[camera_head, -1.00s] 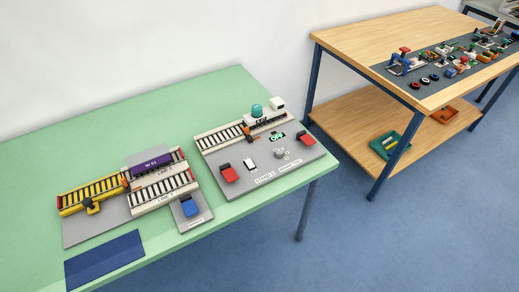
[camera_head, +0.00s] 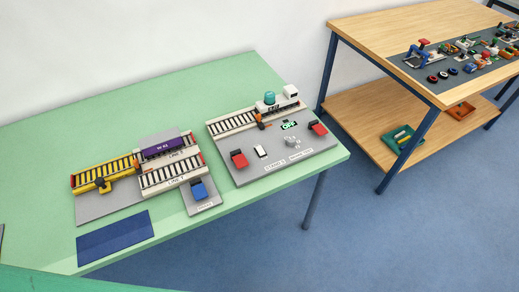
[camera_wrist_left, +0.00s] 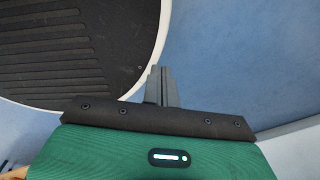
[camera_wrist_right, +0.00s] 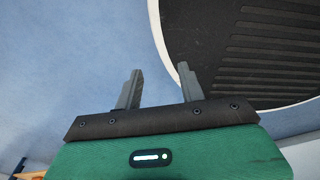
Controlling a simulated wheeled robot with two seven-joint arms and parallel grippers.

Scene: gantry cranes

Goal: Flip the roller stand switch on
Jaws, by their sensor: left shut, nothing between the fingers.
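The roller stand (camera_head: 227,174) is a grey board on the green table. Along its back runs a roller track (camera_head: 233,122) with a white carriage and teal drum (camera_head: 270,98) on it. A small display (camera_head: 288,125) glows green; its word is too small to read surely. A red rocker (camera_head: 239,159), a white switch (camera_head: 261,151), a grey knob (camera_head: 291,141) and another red piece (camera_head: 318,128) sit on the board. My left gripper (camera_wrist_left: 160,86) is shut and empty, over the floor. My right gripper (camera_wrist_right: 158,84) is open and empty. Neither shows in the head view.
Left of the stand are a yellow-and-white roller line (camera_head: 105,175) with a purple block (camera_head: 164,147), a blue switch (camera_head: 198,190) on a small plate and a dark blue mat (camera_head: 115,238). A wooden shelf table (camera_head: 375,35) holding small parts stands at right, across a floor gap.

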